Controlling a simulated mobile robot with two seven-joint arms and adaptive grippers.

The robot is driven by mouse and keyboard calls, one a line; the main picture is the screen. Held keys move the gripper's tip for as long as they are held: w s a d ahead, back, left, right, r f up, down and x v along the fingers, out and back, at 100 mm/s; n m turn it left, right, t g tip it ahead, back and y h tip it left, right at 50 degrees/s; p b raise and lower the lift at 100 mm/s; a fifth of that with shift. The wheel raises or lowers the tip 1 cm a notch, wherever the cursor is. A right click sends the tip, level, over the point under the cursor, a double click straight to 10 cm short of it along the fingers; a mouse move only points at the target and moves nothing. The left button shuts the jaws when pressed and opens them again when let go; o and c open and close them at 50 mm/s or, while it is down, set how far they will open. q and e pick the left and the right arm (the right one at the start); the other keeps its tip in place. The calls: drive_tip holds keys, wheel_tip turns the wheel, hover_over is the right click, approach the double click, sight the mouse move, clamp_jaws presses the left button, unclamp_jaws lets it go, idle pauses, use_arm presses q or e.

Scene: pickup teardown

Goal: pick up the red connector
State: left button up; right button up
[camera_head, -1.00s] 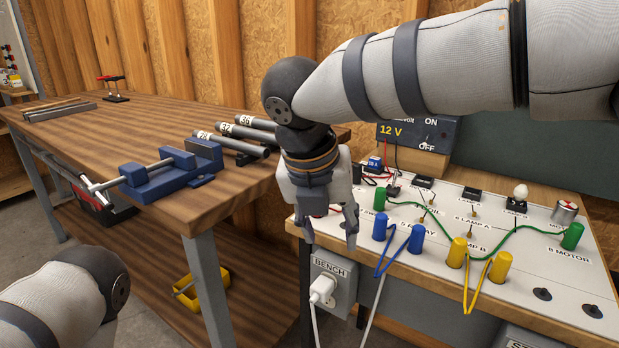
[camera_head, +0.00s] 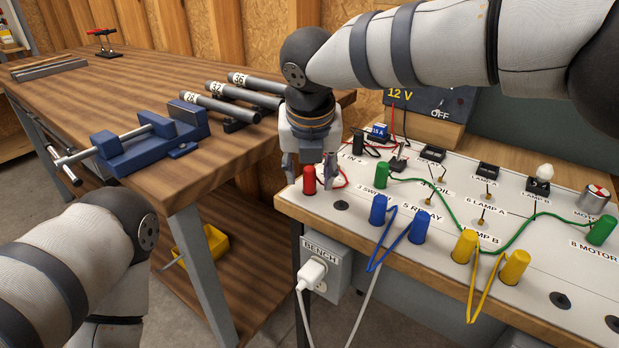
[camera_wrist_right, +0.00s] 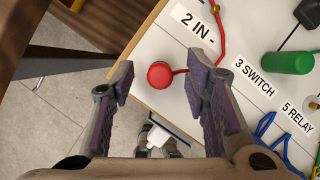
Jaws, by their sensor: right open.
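The red connector (camera_head: 309,180) stands upright at the front left corner of the white panel, and a red wire runs from it. My right gripper (camera_head: 311,172) is open, pointing down, just behind and above it in the head view. In the right wrist view, the red connector (camera_wrist_right: 160,75) shows from above, in the gap between the spread fingers (camera_wrist_right: 158,82) and nearer the left one. Nothing is held, and I cannot tell the exact height gap. My left arm comes in at the lower left, with its gripper outside the picture.
A green connector (camera_head: 381,174), blue connectors (camera_head: 378,209) and yellow connectors (camera_head: 464,246) with wires stand right of it on the panel (camera_head: 445,213). A 12 V supply (camera_head: 423,103) is behind. At left, the wooden workbench (camera_head: 120,85) carries a blue vise (camera_head: 150,148) and grey tubes (camera_head: 222,108).

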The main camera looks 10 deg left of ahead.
drive_tip(key=shift+w+f, duration=0.2)
drive_tip(key=shift+f, duration=0.4)
drive_tip(key=shift+r, duration=0.1)
drive_tip(key=shift+c, duration=0.7)
drive_tip(key=c, duration=0.8)
